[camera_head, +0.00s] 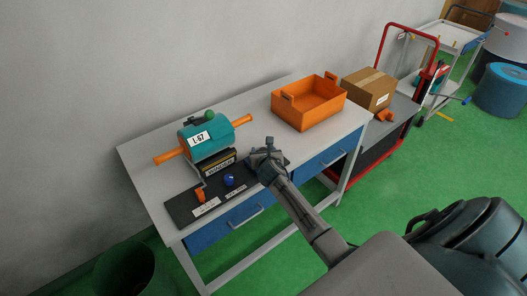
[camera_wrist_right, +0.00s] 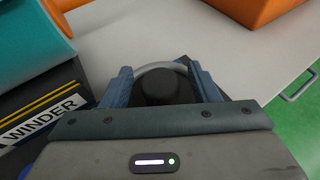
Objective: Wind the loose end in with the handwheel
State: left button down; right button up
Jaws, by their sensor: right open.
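The winder (camera_head: 207,166) stands on the table, a dark box lettered WINDER with a teal roll labelled L-67 (camera_head: 201,137) on an orange bar. In the right wrist view the winder's box (camera_wrist_right: 42,112) is at the left. My right gripper (camera_head: 268,146) is at the winder's right side. In the right wrist view its fingers (camera_wrist_right: 160,70) are open, either side of a dark round knob or hub and a pale curved rim, apparently the handwheel (camera_wrist_right: 158,86). I cannot tell whether they touch it. No loose end shows clearly. My left gripper is out of view.
A dark panel with an orange lever (camera_head: 200,195) and a blue knob (camera_head: 229,180) lies before the winder. An orange crate (camera_head: 309,105) stands on the table's right end. A red-framed cart (camera_head: 388,72) carries a cardboard box (camera_head: 369,88). Green floor (camera_head: 392,188) is clear in front.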

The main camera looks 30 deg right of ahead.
jog(key=c, duration=1)
jog(key=shift+o, duration=0.2)
jog(key=shift+m, duration=0.3)
jog(key=m+g+h+b, duration=0.1)
jog(key=m+g+h, duration=0.1)
jog(key=m+h, duration=0.1)
jog(key=shift+w+a+g, duration=0.1)
jog(key=shift+g, duration=0.2)
jog(key=m+g+h+b, duration=0.2)
jog(key=m+g+h, duration=0.1)
jog(key=m+g, duration=0.2)
jog(key=shift+h, duration=0.3)
jog(key=m+g+h+b, duration=0.1)
jog(key=m+g, duration=0.2)
jog(key=shift+f, duration=0.1)
jog(key=shift+m+g+b, duration=1.35)
jog(key=shift+m+g, duration=0.25)
jog(key=shift+g, duration=0.4)
